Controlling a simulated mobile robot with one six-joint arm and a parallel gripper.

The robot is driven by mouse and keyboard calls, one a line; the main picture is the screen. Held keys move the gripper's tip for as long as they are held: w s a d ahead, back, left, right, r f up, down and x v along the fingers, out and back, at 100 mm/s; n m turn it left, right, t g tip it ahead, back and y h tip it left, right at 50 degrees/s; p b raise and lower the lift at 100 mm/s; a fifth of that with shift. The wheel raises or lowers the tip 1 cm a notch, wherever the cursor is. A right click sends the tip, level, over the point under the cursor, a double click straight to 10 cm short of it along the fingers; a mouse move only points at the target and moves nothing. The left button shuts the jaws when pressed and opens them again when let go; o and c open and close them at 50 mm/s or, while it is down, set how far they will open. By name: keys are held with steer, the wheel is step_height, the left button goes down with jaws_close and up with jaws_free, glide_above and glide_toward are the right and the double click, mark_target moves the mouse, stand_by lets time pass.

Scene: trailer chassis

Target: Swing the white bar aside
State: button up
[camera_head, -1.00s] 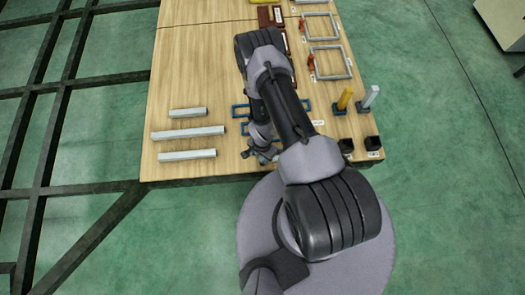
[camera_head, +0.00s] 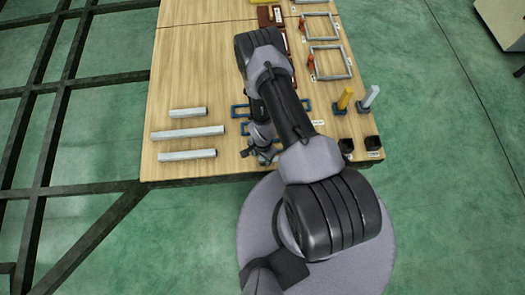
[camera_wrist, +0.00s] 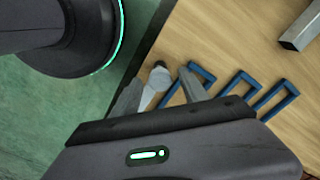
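A short white bar (camera_wrist: 149,98) with a dark rounded end shows between the fingers of my gripper (camera_wrist: 160,92) in the wrist view, near the table edge. The fingers stand apart with a visible gap on the bar's right side; I cannot tell whether the left finger touches it. In the head view my gripper (camera_head: 262,155) is low at the table's front edge, and my arm hides much of the spot. The bar cannot be made out clearly there.
Several blue frames (camera_wrist: 241,83) lie just right of the gripper in the wrist view. Pale square tubes (camera_head: 188,133) lie on the table (camera_head: 205,75) at left. Yellow (camera_head: 345,98) and white (camera_head: 369,97) upright posts and black cups (camera_head: 346,146) stand at right.

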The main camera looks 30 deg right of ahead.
step_height(320, 180, up, 17)
steer(key=p, duration=0.6)
steer(key=shift+r, duration=0.2)
steer(key=w+r+n+t, duration=0.1)
steer(key=w+r, duration=0.3)
steer(key=r, duration=0.4)
steer(key=w+r+n, duration=0.1)
steer(key=w+r, duration=0.2)
steer(key=r, duration=0.4)
steer(key=a+r+n+t+b, duration=0.1)
steer(key=a+r+n+t, duration=0.15)
steer(key=r, duration=1.35)
steer(key=s+a+r+n+t+y, duration=0.1)
steer(key=s+a+r+n, duration=0.1)
steer(key=s+r, duration=0.6)
steer(key=s+a+r+n+t+y+b, duration=0.1)
steer(key=s+a+r+n, duration=0.2)
steer(key=s+a+r, duration=0.2)
steer(key=s+r, duration=0.3)
steer(key=shift+s+a+r, duration=0.2)
